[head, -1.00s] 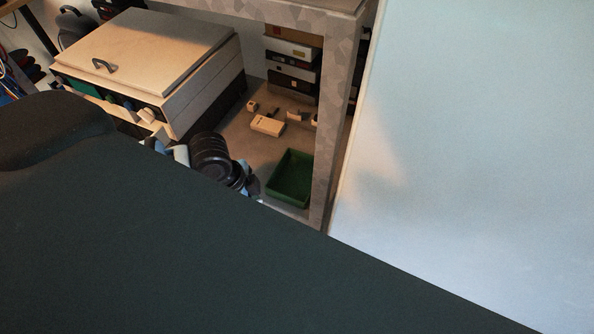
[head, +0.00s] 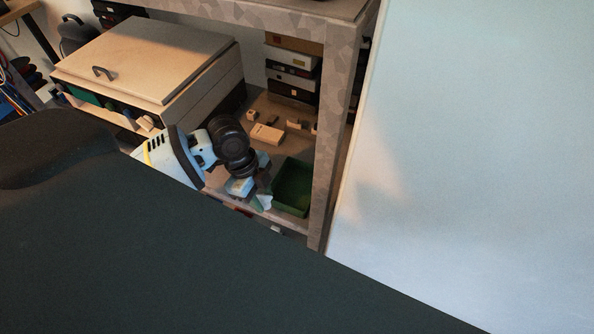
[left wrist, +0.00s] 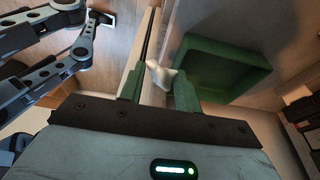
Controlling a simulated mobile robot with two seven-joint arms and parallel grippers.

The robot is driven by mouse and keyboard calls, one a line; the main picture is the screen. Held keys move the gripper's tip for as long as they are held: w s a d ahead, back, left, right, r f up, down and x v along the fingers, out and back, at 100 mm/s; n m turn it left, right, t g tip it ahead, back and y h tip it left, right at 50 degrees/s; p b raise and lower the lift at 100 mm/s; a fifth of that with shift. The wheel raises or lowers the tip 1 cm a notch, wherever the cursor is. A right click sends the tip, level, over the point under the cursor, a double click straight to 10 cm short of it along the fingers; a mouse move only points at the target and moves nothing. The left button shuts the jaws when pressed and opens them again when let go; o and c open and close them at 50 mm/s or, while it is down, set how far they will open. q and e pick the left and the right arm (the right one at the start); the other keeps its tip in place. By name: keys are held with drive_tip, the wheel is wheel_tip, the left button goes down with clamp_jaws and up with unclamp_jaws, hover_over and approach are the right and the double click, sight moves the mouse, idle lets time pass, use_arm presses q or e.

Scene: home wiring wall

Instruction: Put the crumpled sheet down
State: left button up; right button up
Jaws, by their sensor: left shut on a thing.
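My left gripper (head: 262,198) is low in the compartment below the pale frame, close to the left side of the green tray (head: 291,188). In the left wrist view its two green fingers (left wrist: 160,88) are shut on the crumpled sheet (left wrist: 165,73), a small white lump sticking out past the fingertips. The sheet also shows as a pale patch in the head view (head: 265,203). The green tray lies just beyond the fingers, to the right in the left wrist view (left wrist: 215,69). My right gripper is not in view.
A box with a handled lid (head: 150,55) stands at the left. Small pale blocks (head: 267,134) lie on the shelf behind the tray, with stacked boxes (head: 292,68) farther back. A speckled post (head: 336,130) and a large pale panel (head: 470,150) bound the right.

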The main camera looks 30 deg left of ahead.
use_arm(q)
hover_over(296, 193)
drive_tip(key=a, duration=0.1)
drive_tip(key=shift+w+f+b, duration=0.15)
drive_tip(key=shift+f+b, duration=0.2)
drive_tip(key=shift+f, duration=0.2)
drive_tip(key=shift+a+f, duration=0.1)
drive_tip(key=shift+f, duration=1.55)
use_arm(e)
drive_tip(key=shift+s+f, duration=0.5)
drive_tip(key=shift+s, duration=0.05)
use_arm(q)
drive_tip(key=shift+s+f, duration=0.2)
drive_tip(key=shift+f, duration=0.2)
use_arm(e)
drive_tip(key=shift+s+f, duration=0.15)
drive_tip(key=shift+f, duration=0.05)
use_arm(q)
drive_tip(key=shift+f, duration=0.1)
drive_tip(key=o, duration=1)
drive_tip(key=shift+r, duration=0.55)
drive_tip(key=p+v, duration=0.1)
drive_tip(key=v, duration=1)
drive_tip(key=shift+w+r, duration=0.25)
drive_tip(key=shift+r, duration=0.1)
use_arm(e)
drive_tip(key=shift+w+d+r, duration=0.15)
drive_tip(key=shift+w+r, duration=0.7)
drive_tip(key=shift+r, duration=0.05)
